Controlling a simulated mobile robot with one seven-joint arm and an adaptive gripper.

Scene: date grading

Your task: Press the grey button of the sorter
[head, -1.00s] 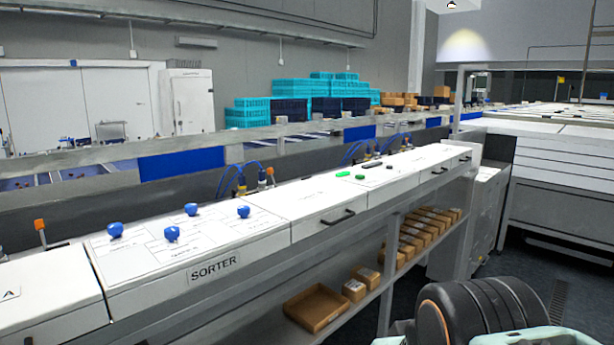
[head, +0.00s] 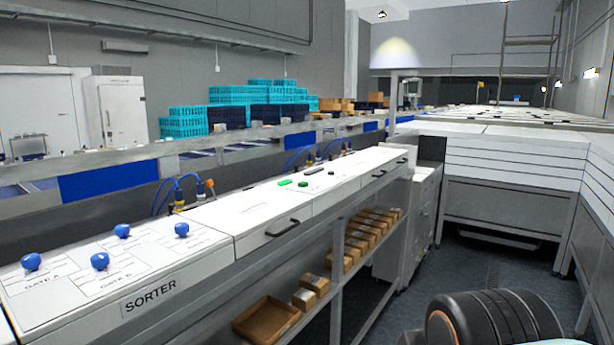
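The sorter (head: 60,300) is a long white console along the left, with the label SORTER on its front edge. Several blue knobs (head: 100,261) stand on its near panel. Further along the console top are a bright green button (head: 285,183), a darker green piece (head: 303,184), a black bar (head: 314,170) and a small dark piece (head: 331,173). They are small at this distance, and I cannot make out which, if any, is the grey button. My gripper is not in view; only part of my arm shows at the bottom right, apart from the console.
A shelf under the console holds an open cardboard tray (head: 266,320) and several small boxes (head: 368,228). Blue hoses (head: 183,185) rise behind the console. A white slatted counter (head: 510,165) closes the far right. The dark floor (head: 480,265) between is clear.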

